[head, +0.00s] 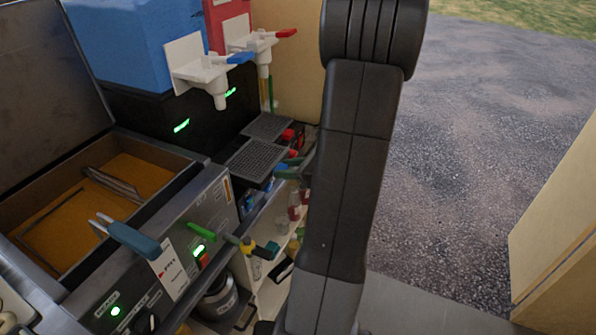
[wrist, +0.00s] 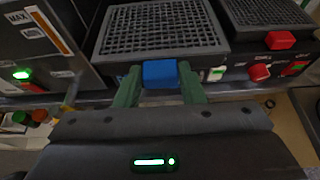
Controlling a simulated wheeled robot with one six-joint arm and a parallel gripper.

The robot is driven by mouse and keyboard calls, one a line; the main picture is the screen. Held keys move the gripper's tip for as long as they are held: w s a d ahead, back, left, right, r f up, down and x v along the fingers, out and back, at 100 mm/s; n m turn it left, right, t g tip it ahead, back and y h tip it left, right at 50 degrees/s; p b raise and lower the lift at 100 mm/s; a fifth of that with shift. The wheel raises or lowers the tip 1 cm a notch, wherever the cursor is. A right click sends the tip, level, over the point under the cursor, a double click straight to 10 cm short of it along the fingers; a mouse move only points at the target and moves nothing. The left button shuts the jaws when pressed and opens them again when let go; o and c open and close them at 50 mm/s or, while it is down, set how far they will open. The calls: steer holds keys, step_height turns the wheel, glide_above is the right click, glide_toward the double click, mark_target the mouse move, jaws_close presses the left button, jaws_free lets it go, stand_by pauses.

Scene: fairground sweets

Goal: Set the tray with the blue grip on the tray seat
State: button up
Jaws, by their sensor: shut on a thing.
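The tray with the blue grip is a dark box with a grey grated top (wrist: 160,28). Its blue grip (wrist: 160,74) faces my gripper. My gripper (wrist: 160,80) has green fingers on both sides of this grip and is shut on it. In the head view the same grated tray (head: 252,160) looks level at the front of the black dispenser, left of my arm. The tray seat is hidden under the tray, so I cannot tell whether the tray rests on it or is slightly above.
A second grated tray (head: 268,126) with a red grip (wrist: 280,40) sits close beside it. White taps with a blue lever (head: 240,58) and a red lever (head: 286,33) hang above. A fryer-like unit (head: 190,230) stands at left. Shelves below hold small items.

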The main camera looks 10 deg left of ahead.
mark_target(273, 164)
steer(key=a, duration=0.2)
steer(key=w+a, duration=0.2)
steer(key=a, duration=0.1)
steer(key=shift+a+f+b, duration=0.35)
steer(key=shift+w+a+f+b, duration=0.2)
steer(key=shift+a+f+b, duration=0.35)
steer(key=shift+f, duration=0.2)
steer(key=shift+w+a+f+b, duration=0.3)
steer(key=shift+a+f+b, duration=0.3)
steer(key=shift+a+f, duration=0.15)
steer(key=shift+f, duration=0.15)
steer(key=o, duration=1.2)
steer(key=shift+c, duration=0.2)
steer(key=shift+d, duration=0.1)
